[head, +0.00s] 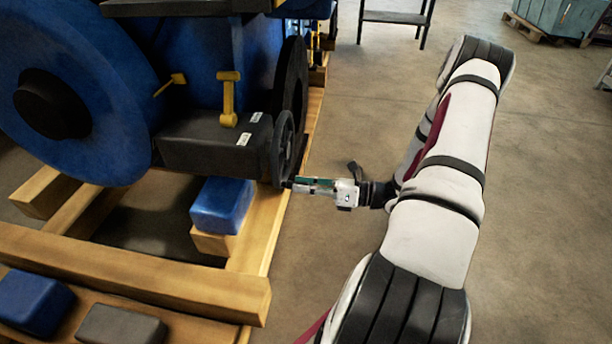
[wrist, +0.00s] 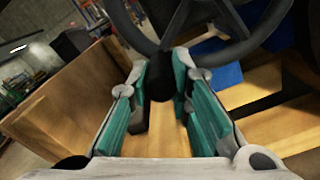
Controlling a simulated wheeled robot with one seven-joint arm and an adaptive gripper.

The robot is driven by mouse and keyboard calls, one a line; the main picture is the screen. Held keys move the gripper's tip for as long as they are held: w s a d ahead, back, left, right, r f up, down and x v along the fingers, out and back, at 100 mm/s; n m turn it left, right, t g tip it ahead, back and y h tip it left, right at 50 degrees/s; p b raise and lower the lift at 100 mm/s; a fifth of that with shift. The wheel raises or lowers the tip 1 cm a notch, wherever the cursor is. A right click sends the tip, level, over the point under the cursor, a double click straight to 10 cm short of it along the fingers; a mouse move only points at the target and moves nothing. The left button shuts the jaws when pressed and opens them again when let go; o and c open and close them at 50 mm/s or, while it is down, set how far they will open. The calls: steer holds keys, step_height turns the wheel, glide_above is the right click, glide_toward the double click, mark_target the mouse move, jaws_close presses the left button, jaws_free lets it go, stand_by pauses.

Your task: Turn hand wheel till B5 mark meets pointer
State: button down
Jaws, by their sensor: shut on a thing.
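The dark hand wheel (head: 277,150) stands upright at the right end of a dark box on the blue engine, seen nearly edge-on in the head view. Its rim (wrist: 258,36) and spokes fill the top of the wrist view. My gripper (head: 294,184) is at the bottom of the wheel, reaching in from the right. In the wrist view its two green-padded fingers (wrist: 165,88) are shut on the wheel's dark handle (wrist: 159,84), just below the rim. I cannot make out the B5 mark or the pointer in either view.
A wooden timber frame (head: 250,262) lies under the engine, close below my gripper. A blue block (head: 222,204) sits on wood left of the wheel. A larger blue disc (head: 95,90) is at the far left. The floor on the right is open.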

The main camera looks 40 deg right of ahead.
mark_target(279, 169)
steer(key=r+m+p, duration=0.1)
steer(key=m+p, duration=0.1)
steer(key=s+a+r+p, duration=0.1)
steer(key=shift+r+m, duration=0.35)
steer(key=shift+m, duration=0.05)
steer(key=shift+a+r+m+p, duration=0.2)
steer(key=shift+r+m+p, duration=2)
steer(key=shift+p, duration=0.6)
steer(key=c, duration=1.4)
jaws_free()
steer(key=shift+c, duration=0.2)
steer(key=shift+d, duration=0.1)
